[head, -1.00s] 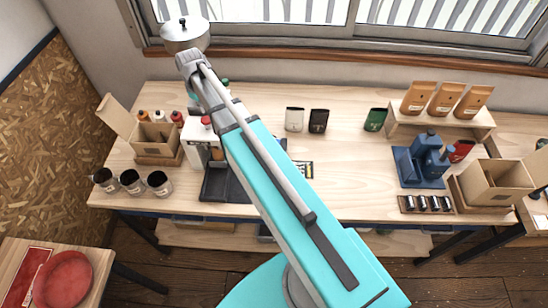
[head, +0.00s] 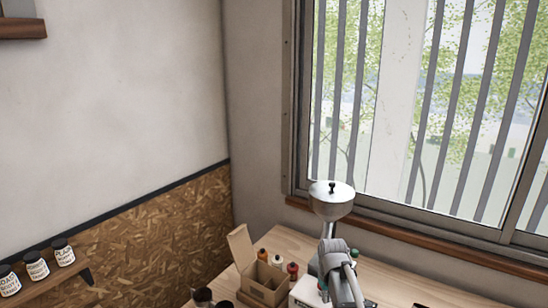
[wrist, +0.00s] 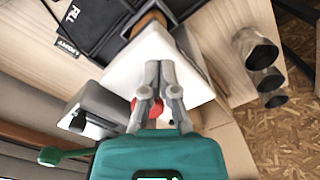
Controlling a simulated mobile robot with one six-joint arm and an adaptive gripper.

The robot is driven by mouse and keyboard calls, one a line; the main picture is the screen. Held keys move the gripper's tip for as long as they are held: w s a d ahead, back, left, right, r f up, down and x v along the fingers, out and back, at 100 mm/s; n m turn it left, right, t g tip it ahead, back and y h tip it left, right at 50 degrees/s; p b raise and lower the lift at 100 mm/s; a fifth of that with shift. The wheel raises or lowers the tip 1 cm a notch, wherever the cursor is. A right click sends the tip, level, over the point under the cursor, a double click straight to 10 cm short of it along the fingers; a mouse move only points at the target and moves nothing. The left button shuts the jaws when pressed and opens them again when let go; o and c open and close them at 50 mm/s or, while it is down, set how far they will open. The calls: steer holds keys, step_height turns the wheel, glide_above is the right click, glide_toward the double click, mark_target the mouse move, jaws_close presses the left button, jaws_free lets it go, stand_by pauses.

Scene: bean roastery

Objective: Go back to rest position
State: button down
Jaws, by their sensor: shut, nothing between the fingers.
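My gripper (wrist: 158,80) shows in the wrist view with its two grey fingers together and nothing between them. It is over a white machine (wrist: 135,58) with a red knob (wrist: 145,106), part of which the fingers hide. I cannot tell whether they touch it. In the head view my grey arm end stands at the bottom, below a metal hopper with a lid (head: 332,205). My fingers cannot be made out there.
An open cardboard box (head: 262,285) and several small bottles (head: 278,262) stand on the wooden bench (head: 385,290). Steel cups (wrist: 257,52) stand beside the machine. A green-knobbed handle (wrist: 52,157) sticks out near my gripper. Labelled jars (head: 36,268) stand on a wall shelf.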

steer(key=s+f+m+b, duration=0.3)
steer(key=s+f+b, duration=0.5)
steer(key=s, duration=0.4)
steer(key=shift+f, duration=0.9)
